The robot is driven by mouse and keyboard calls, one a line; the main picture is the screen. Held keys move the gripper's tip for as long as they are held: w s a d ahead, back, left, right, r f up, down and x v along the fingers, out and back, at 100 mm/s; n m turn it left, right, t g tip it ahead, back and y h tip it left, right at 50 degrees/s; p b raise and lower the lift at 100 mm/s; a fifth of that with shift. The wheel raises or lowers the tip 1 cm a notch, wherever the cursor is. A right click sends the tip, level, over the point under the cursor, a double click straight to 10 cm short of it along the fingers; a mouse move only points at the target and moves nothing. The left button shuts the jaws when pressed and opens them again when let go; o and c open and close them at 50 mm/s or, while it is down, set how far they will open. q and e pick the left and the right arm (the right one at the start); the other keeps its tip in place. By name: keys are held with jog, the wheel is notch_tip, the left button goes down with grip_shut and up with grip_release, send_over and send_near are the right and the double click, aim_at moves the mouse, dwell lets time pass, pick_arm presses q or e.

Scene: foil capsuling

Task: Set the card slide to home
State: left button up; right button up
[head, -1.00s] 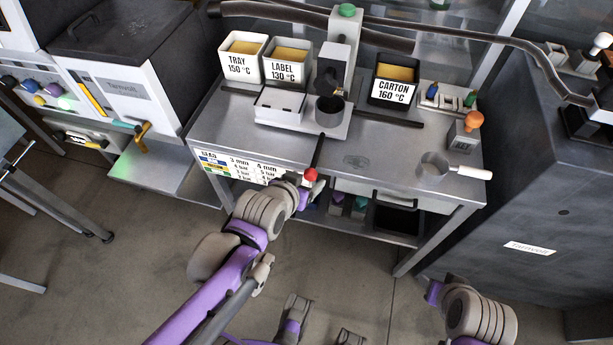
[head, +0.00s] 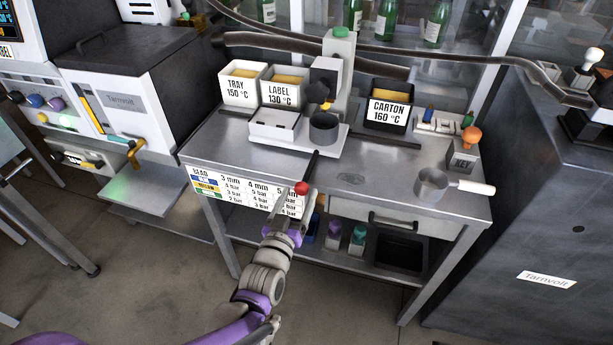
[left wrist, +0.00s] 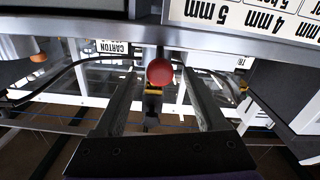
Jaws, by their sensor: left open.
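A dark rod with a red knob (head: 302,188) sticks out over the table's front edge, below the dark cup (head: 324,128) and white box (head: 274,124) on a pale plate. I take it for the card slide's handle, but no label confirms this. My left gripper (head: 297,202) is open at the knob. In the left wrist view the red knob (left wrist: 160,72) shows between the spread fingers of the left gripper (left wrist: 161,78), with a gap on each side. My right gripper is out of view.
Bins marked TRAY (head: 240,91), LABEL (head: 284,93) and CARTON (head: 387,110) stand along the back. A chart (head: 245,190) hangs on the front edge, left of the knob. A pan (head: 432,186) with a white handle sits at the right. Bare tabletop (head: 385,165) lies between.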

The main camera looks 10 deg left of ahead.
aim_at(308, 170)
pick_arm(q)
jog(key=w, duration=0.9)
jog(key=shift+d, duration=0.15)
grip_shut()
dwell(1.0)
